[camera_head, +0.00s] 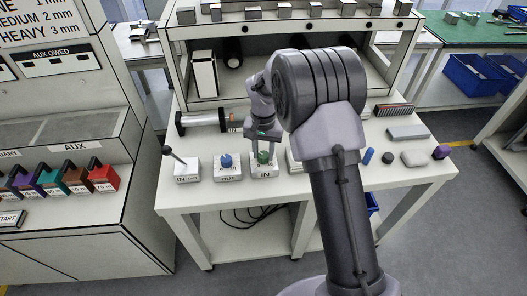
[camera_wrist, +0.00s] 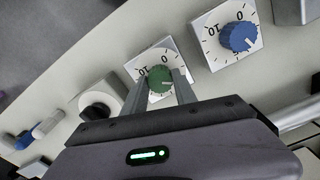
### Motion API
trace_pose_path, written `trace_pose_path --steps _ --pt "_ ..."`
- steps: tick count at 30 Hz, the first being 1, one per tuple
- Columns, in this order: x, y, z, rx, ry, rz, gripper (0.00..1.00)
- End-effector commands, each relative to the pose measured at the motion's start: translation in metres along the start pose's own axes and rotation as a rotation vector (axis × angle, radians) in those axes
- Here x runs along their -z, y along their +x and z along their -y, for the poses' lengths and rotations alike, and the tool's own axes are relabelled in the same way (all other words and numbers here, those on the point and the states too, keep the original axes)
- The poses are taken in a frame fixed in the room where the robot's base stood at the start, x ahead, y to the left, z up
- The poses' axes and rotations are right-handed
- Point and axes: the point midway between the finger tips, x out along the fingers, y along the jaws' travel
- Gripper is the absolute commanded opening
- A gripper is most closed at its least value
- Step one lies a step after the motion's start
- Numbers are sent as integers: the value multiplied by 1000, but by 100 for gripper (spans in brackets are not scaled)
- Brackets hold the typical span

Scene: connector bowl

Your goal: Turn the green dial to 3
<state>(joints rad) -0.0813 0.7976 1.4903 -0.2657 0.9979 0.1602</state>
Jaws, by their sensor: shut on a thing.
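The green dial (camera_wrist: 159,78) sits on a white plate (camera_wrist: 140,67) marked with a scale on which 0 and 10 can be read. My gripper (camera_wrist: 160,92) is shut on the green dial, with one finger on each side of it. The dial's pointer setting is too small to read with certainty. In the head view the green dial (camera_head: 264,157) is on the block labelled IN, and my gripper (camera_head: 264,148) reaches down onto it from above.
A blue dial (camera_head: 227,161) on the block labelled OUT stands just left of the green one. A lever block (camera_head: 187,168) is farther left. A white block with a round black-edged part (camera_wrist: 98,103) is on the green dial's other side. Loose small items lie at the table's right.

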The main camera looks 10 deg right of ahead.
Motion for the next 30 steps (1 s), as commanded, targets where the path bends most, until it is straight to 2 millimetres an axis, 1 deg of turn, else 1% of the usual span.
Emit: trace_pose_path --steps 8,20,21,24,30 --pt "1 -1 0 1 50 -4 0" --pt "1 -1 0 1 55 -4 0" --pt "1 -1 0 1 55 -4 37" --pt "1 -1 0 1 55 -4 55" --pt "1 -1 0 0 55 -2 55"
